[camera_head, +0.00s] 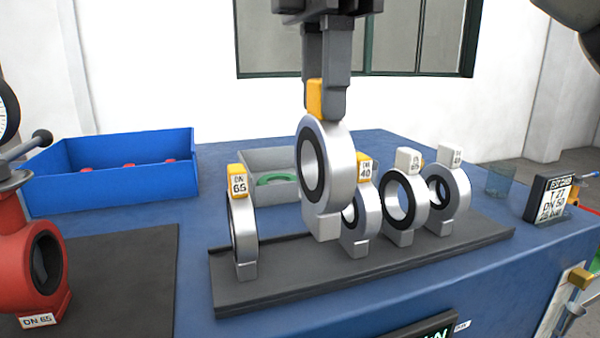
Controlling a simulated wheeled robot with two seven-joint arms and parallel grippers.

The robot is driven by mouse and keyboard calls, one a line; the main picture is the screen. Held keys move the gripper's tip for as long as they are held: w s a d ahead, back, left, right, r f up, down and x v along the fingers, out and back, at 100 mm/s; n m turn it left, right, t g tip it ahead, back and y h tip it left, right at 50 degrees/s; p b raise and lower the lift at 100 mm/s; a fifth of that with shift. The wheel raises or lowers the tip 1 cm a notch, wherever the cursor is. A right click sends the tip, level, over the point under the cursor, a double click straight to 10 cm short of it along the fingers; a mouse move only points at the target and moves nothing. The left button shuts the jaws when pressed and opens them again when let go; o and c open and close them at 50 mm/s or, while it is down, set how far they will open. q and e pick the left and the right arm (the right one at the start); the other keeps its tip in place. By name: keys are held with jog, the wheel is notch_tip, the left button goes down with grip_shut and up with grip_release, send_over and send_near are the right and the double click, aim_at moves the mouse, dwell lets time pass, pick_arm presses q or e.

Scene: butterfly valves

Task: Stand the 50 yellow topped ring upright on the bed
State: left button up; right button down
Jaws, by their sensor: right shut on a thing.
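My right gripper (325,100) is shut on the yellow top of a silver ring (344,165) with a black inner liner. The ring hangs upright, its foot block down, above the long dark grey bed (290,290). Whether its foot touches the bed cannot be told. The size on its yellow top is hidden. On the bed, a yellow-topped ring marked DN 65 (238,232) stands at the left. A yellow-topped ring marked DN 40 (367,222) stands just right of the held ring, partly behind it. My left gripper is not in view.
Two white-topped rings (402,203) (456,192) stand farther right on the bed. A red valve marked DN 65 (20,260) stands at left by a dark mat (130,280). Behind are a blue bin (100,185) and a grey bin (262,160). A small sign (551,198) stands at right.

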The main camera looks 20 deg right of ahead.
jog(key=w, duration=0.1)
jog(key=w+f, duration=0.1)
jog(key=w, duration=0.1)
jog(key=w+f, duration=0.1)
jog(key=shift+w+d+p, duration=0.15)
jog(key=shift+p, duration=0.15)
jog(key=w+f+p, duration=0.1)
jog(key=w+f, duration=0.3)
jog(key=f, duration=0.4)
jog(key=shift+w+d+f+p, duration=0.25)
jog(key=shift+f+p, duration=0.05)
jog(key=shift+p, duration=0.1)
jog(key=shift+f, duration=0.2)
jog(key=c, duration=1)
grip_release()
